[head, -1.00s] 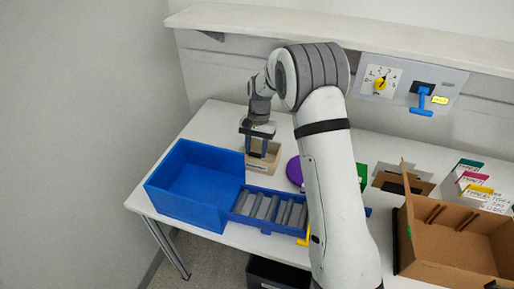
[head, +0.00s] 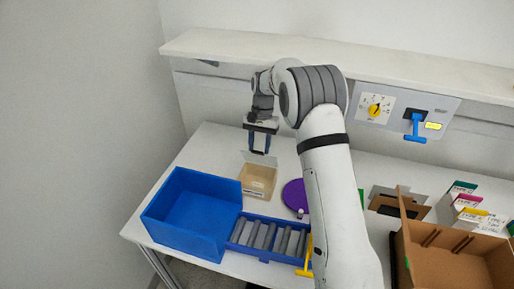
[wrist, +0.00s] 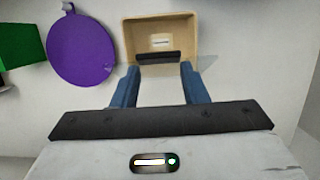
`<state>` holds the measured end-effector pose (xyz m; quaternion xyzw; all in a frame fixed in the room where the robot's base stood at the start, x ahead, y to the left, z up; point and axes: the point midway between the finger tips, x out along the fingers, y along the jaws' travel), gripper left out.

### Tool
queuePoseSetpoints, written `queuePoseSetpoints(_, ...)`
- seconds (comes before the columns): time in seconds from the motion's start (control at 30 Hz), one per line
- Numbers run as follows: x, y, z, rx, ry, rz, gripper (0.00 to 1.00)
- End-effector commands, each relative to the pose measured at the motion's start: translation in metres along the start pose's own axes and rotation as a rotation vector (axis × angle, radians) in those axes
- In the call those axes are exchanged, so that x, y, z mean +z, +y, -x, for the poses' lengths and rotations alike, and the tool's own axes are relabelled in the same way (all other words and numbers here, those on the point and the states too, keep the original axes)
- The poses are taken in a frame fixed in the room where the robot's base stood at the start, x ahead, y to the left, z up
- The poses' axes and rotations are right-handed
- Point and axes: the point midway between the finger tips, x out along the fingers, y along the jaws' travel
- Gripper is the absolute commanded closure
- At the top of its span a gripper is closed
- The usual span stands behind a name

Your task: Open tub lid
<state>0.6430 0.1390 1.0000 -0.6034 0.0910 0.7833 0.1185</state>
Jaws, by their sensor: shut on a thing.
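The tub (head: 258,194) is a small beige open-topped box on the white table, right of the blue bin. In the wrist view the tub (wrist: 188,30) lies beyond my fingertips and I see into it. My gripper (head: 260,152) is raised above and behind the tub. In the wrist view my gripper (wrist: 158,66) is shut on a dark bar, which looks like the lid's handle (wrist: 158,57). The lid seems clear; a faint see-through edge shows near the fingertips, and its outline is hard to make out.
A large blue bin (head: 165,225) stands left of the tub. A blue tray (head: 238,246) of grey blocks is in front. A purple disc (head: 293,194) lies to the right. A cardboard box (head: 455,265) is at far right. A wall panel (head: 435,104) and shelf (head: 330,48) are behind.

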Motion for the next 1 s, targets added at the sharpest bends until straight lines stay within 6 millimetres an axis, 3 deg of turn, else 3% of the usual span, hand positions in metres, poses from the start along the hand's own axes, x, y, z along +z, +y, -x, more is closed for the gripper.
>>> queuePoseSetpoints(0.2, -0.0101, 0.0018, 0.0016, -0.001, 0.007, -0.001, 1.00)
queuePoseSetpoints(0.77, -0.0132, 0.0045, 0.0002, 0.000, 0.003, -0.005, 1.00)
queuePoseSetpoints(0.8, -0.0133, 0.0046, 0.0001, 0.000, 0.003, -0.006, 0.57)
queuePoseSetpoints(1.0, -0.0123, 0.0044, 0.0019, -0.001, 0.001, -0.006, 0.41)
